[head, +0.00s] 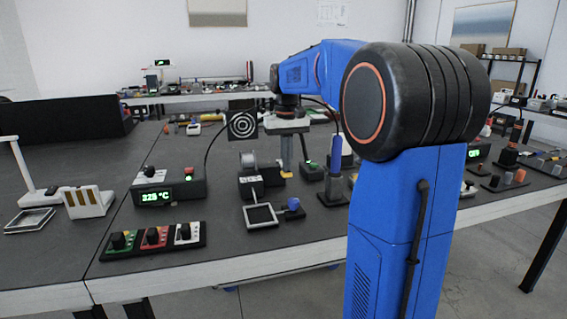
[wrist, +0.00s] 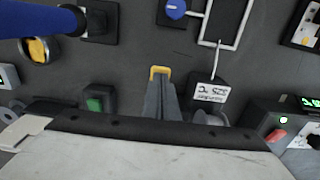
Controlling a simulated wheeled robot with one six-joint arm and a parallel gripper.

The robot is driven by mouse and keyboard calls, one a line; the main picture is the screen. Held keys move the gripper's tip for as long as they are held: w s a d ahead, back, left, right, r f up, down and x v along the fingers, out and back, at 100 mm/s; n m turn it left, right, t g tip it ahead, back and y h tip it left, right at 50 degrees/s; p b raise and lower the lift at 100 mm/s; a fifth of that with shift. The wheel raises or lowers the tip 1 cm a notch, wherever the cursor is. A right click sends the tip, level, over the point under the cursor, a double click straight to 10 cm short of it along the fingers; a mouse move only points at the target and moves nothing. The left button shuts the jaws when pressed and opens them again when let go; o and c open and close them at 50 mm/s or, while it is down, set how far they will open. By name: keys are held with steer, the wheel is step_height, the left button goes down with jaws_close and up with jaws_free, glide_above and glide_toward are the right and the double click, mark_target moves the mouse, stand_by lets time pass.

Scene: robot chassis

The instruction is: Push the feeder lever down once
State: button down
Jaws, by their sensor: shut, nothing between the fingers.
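The likely feeder is a black unit with a grey spool (head: 249,160) and a white label, near the table's middle; its spool (wrist: 211,117) is partly hidden in the wrist view. A blue knob (head: 293,203) on a black base stands in front of it, and shows at the top of the wrist view (wrist: 176,8). I cannot tell for certain which part is the lever. My gripper (wrist: 160,72), with yellow tips, is shut and empty. It points down just right of the spool in the head view (head: 286,174), behind the blue knob and apart from it.
A green-button box (head: 312,170) and a stand with a blue-handled tool (head: 335,152) are close on the right. A square wire frame (head: 261,216) lies in front. A display box (head: 156,194) and a row of knobs (head: 153,239) are at left. Bare table lies between them.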

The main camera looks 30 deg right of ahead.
steer(key=shift+r, duration=2.1)
